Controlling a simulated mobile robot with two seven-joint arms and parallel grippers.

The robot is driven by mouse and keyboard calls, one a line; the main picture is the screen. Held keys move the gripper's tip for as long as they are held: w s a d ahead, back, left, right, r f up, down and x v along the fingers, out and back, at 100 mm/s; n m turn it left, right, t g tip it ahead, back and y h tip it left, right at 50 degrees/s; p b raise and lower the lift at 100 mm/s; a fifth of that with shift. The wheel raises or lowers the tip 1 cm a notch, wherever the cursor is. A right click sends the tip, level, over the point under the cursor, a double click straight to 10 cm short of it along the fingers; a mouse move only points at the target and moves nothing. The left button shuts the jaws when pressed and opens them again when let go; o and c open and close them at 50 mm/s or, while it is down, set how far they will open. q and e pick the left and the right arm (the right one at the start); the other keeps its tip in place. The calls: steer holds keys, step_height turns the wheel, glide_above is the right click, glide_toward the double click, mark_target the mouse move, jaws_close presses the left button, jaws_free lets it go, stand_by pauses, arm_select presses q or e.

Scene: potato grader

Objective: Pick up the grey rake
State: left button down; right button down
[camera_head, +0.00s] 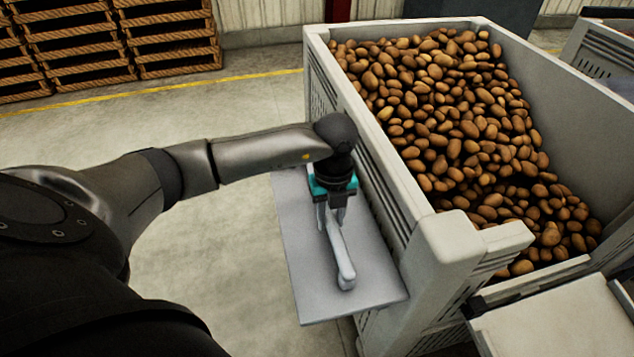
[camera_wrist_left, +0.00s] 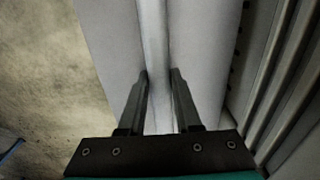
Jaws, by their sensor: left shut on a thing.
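The grey rake (camera_head: 342,256) lies along a grey shelf (camera_head: 300,253) fixed beside the potato crate. Its near end shows at the lower part of the shelf; its far part is hidden under my gripper. My left gripper (camera_head: 331,222) points down at the shelf and is shut on the rake. In the left wrist view the fingers (camera_wrist_left: 159,80) stand on either side of the rake's pale handle (camera_wrist_left: 153,35). I cannot tell whether the rake is touching the shelf. My right gripper is not in view.
A large grey crate (camera_head: 441,243) full of potatoes (camera_head: 450,120) stands right against the shelf. A pale flat surface (camera_head: 560,322) is at the lower right. Wooden pallets (camera_head: 170,40) are stacked at the back left. The floor (camera_head: 220,245) left of the shelf is clear.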

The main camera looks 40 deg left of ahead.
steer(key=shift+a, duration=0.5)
arm_select(q)
steer(key=shift+r, duration=0.1)
